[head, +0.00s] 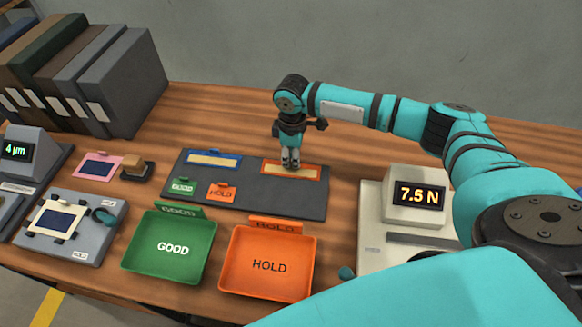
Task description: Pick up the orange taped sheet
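The orange taped sheet (310,170), a pale strip with an orange border, lies at the back right of a dark grey mat (250,195). My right gripper (290,164) points straight down over the middle of this sheet and hides part of it. Its fingertips look close together, at or just above the sheet. The view is too small to tell whether they touch or grip it. A similar blue-bordered sheet (213,160) lies to the left on the same mat. My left gripper is not in view.
A green GOOD tag (182,187) and an orange HOLD tag (221,191) sit on the mat. Green GOOD (172,273) and orange HOLD (268,292) trays stand in front. Grey binders (135,75) stand back left.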

